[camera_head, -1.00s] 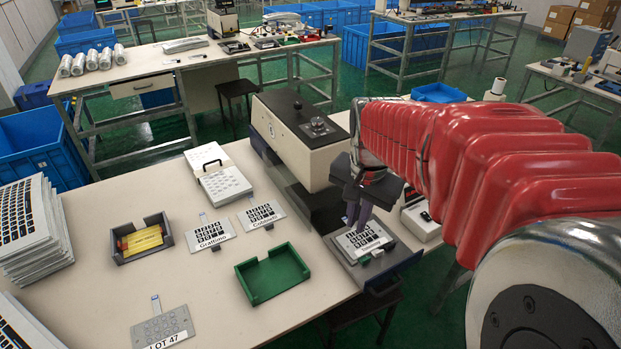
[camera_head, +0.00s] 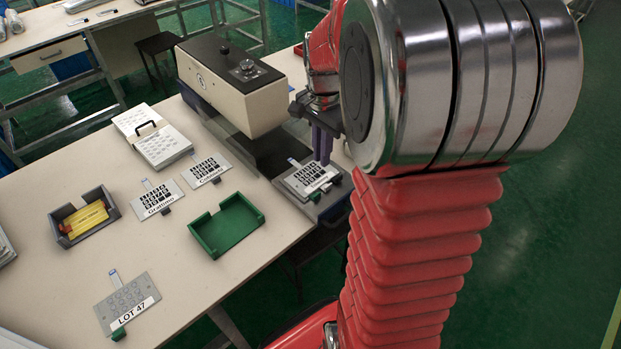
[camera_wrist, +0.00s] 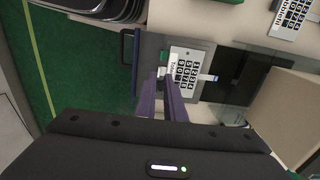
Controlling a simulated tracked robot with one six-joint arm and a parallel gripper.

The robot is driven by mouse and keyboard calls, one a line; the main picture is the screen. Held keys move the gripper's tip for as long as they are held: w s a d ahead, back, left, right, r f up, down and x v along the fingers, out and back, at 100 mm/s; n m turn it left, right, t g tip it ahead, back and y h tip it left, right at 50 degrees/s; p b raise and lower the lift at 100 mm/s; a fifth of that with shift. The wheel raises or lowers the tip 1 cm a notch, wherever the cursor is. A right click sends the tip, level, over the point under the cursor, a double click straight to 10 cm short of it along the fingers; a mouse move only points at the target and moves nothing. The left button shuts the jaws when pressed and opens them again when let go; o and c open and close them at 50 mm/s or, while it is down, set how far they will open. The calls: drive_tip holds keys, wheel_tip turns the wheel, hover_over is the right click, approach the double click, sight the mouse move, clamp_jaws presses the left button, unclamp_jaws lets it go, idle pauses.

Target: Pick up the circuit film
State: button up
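A grey film labelled LOT 47 (camera_head: 125,298), with a tail at its far edge and a green tab at its front, lies on the near part of the table in the head view. It looks like the circuit film. My gripper (camera_head: 322,158) is well to its right, pointing down at a white keypad film (camera_head: 309,178) on the machine's plate. In the wrist view, my gripper's purple fingers (camera_wrist: 167,77) are close together at the labelled edge of that keypad film (camera_wrist: 187,68). Whether they hold anything there is unclear. LOT 47 is outside the wrist view.
The press-like machine (camera_head: 236,88) stands behind the plate. Two more keypad films, Grattimo (camera_head: 158,196) and another (camera_head: 206,168), lie on the table.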

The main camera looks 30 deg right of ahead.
hover_over(320, 192)
wheel_tip(320, 192, down, 8)
drive_tip(key=shift+s+f, duration=0.1)
drive_tip(key=shift+f, duration=0.05)
idle(0.4)
drive_tip(key=shift+f, duration=2.6)
drive_tip(key=shift+c, duration=0.3)
clamp_jaws()
